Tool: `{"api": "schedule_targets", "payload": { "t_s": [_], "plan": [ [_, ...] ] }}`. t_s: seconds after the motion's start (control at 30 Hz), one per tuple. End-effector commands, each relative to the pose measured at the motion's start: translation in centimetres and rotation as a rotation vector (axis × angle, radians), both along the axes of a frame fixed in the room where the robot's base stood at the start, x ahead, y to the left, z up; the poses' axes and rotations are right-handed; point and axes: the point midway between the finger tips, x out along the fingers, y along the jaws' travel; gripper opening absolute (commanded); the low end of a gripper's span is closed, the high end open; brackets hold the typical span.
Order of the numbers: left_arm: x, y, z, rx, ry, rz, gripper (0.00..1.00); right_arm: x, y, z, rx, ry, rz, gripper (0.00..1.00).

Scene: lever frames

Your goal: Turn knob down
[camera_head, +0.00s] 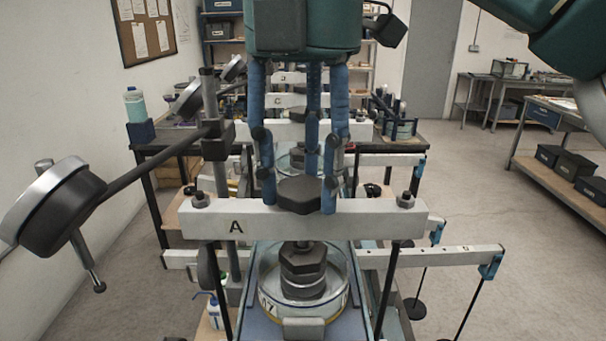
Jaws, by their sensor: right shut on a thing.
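A black hexagonal knob (300,196) sits at the middle of the white crossbeam (378,219) marked "A". My right gripper (299,186) comes down from above, its blue fingers around the knob, shut on it. The fingers cover parts of the knob's sides. Below the beam, a dark stack of round and hexagonal parts (303,265) stands inside a clear ring dish (342,270). My left gripper is not in view.
A dial gauge (60,205) on a dark rod juts out at the left. Similar frames stand in a row behind. White lever arms (440,256) with hanging weights reach out at the right. Open floor (480,200) lies further right, before a bench with black bins (575,168).

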Motion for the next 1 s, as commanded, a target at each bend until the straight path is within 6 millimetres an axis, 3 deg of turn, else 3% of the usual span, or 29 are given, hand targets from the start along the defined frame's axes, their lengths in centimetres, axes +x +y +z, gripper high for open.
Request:
{"api": "schedule_targets", "payload": {
  "t_s": [0.47,0.5,0.57,1.0],
  "plan": [
    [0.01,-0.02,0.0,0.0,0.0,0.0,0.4,0.07,-0.01,0.18,0.004,-0.004,-0.017,0.18],
    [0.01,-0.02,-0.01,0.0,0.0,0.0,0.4,0.07,-0.01,0.18,0.004,-0.004,-0.017,0.5],
    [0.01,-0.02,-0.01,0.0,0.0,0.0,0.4,0.07,-0.01,0.16,0.003,-0.003,-0.016,0.62],
    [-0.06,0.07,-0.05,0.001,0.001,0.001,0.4,0.04,0.01,0.81,-0.001,-0.003,-0.016,0.63]
  ]
}}
